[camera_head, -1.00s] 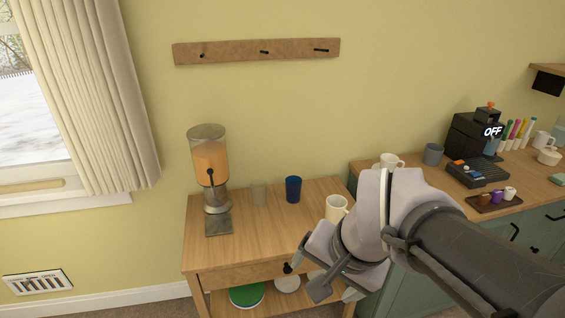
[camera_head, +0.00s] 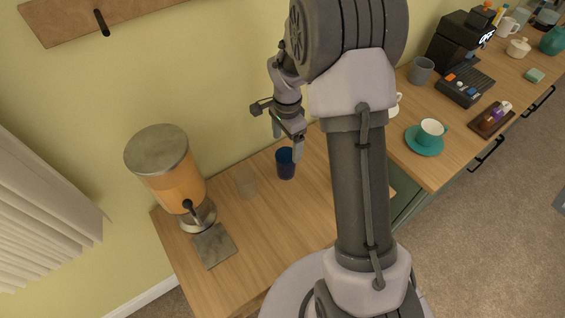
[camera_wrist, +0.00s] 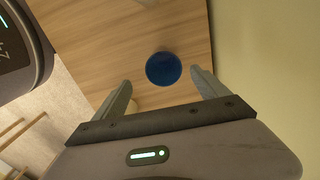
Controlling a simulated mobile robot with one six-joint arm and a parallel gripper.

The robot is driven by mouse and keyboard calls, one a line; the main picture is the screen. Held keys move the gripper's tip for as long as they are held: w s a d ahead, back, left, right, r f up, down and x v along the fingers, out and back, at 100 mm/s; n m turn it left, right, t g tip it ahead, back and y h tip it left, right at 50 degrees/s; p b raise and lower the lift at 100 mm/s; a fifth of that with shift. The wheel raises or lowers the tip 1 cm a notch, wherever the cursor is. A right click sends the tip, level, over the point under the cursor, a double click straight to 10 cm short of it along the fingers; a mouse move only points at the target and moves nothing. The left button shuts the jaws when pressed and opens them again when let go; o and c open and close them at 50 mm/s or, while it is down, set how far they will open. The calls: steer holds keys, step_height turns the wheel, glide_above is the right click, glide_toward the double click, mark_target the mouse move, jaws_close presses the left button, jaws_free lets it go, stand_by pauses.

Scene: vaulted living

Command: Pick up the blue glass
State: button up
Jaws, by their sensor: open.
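The blue glass (camera_head: 286,164) stands upright on the small wooden table (camera_head: 290,225), near its back edge. In the wrist view the blue glass (camera_wrist: 163,69) is seen from above, centred a little beyond and between the fingertips. My gripper (camera_head: 288,143) is open and empty. It is just above the glass, and one finger overlaps part of its rim in the head view. In the wrist view my gripper's fingers (camera_wrist: 162,90) are spread wider than the glass, one on each side. I cannot tell whether a finger touches it.
A drink dispenser (camera_head: 170,175) with orange liquid stands further left. The wall is close behind. On the right counter are a teal cup and saucer (camera_head: 425,145) and a grey mug (camera_head: 421,70). The table front is clear.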

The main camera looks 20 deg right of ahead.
steer(key=b, duration=0.1)
glide_toward(286, 161)
steer(key=s, duration=0.1)
steer(key=s+a+f, duration=0.1)
steer(key=s, duration=0.1)
steer(key=shift+a, duration=0.2)
steer(key=f+b, duration=0.2)
steer(key=f, duration=0.1)
steer(key=f+b, duration=0.1)
steer(key=f, duration=0.1)
steer(key=shift+w+d+f, duration=0.15)
steer(key=shift+w+f, duration=0.05)
steer(key=shift+w, duration=0.1)
steer(key=shift+r, duration=0.15)
steer(key=shift+c, duration=1.1)
steer(key=c, duration=1.4)
steer(key=shift+o, duration=0.2)
steer(key=shift+r, duration=0.1)
